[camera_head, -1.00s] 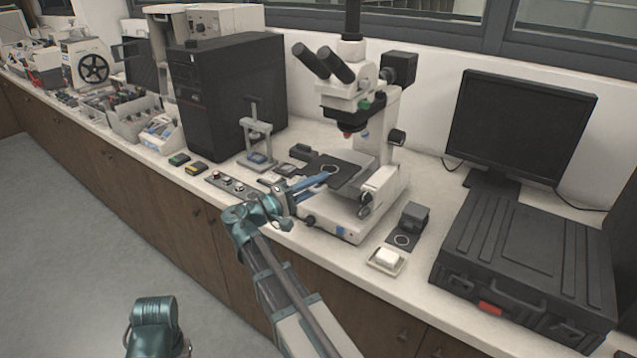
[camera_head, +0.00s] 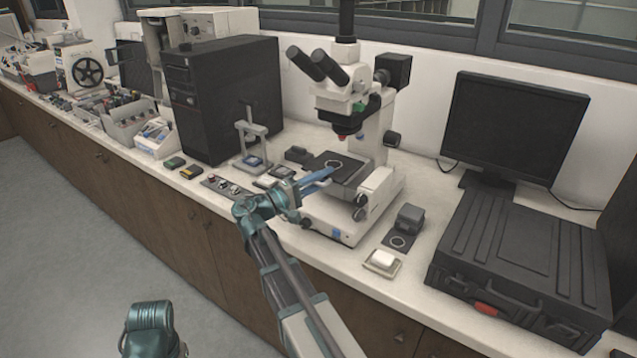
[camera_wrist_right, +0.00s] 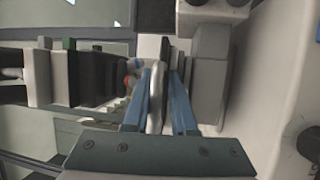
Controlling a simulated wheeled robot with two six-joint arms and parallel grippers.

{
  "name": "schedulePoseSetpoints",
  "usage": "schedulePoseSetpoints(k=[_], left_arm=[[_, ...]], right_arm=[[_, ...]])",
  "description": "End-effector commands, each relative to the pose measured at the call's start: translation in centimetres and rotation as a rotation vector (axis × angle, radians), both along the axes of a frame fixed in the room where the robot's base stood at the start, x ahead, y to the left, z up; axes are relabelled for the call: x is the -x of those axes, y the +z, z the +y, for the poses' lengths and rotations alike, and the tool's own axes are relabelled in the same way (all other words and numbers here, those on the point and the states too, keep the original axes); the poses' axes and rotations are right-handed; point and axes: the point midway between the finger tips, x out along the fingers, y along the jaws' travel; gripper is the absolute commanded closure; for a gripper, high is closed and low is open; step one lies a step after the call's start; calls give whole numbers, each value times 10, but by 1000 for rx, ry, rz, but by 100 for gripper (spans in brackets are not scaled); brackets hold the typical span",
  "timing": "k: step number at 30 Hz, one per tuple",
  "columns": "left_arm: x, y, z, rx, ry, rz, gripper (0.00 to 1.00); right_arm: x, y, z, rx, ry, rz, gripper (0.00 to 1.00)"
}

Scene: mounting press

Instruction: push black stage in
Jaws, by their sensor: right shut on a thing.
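The black stage (camera_head: 318,161) is a flat dark plate on the microscope (camera_head: 368,150), with a pale ring (camera_head: 336,164) on its top. My right gripper (camera_head: 326,174) reaches in from the front left, its blue fingers at the stage's front edge, shut on it. In the right wrist view, the fingers (camera_wrist_right: 158,95) stand close on both sides of a pale curved rim (camera_wrist_right: 155,85) and a dark strip; the exact contact is hard to see. A teal part of my left arm shows at the bottom of the head view; its gripper is out of view.
A small stand (camera_head: 252,140) and a black computer tower (camera_head: 222,95) are to the left. A grey block (camera_head: 409,217), a white dish (camera_head: 382,263), a black case (camera_head: 520,265) and a monitor (camera_head: 515,125) are to the right. The floor in front is clear.

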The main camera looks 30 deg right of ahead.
Motion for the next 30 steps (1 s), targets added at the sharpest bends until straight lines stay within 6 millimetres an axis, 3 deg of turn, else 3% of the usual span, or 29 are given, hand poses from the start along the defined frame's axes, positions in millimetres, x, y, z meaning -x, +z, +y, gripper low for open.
schedulePoseSetpoints(k=[4,5,8,16,20,30], left_arm=[[0,1,0,0,0,0,55],[0,1,0,0,0,0,55],[0,1,0,0,0,0,55],[0,0,0,0,0,0,55],[0,-3,0,0,0,0,55],[0,-15,0,0,0,0,55]], right_arm=[[-2,4,2,14,6,0,100],[-1,4,2,14,6,0,74],[-1,4,2,14,5,0,55],[0,2,2,11,2,0,55],[0,0,12,10,3,0,55],[-2,-12,82,10,6,0,55]])
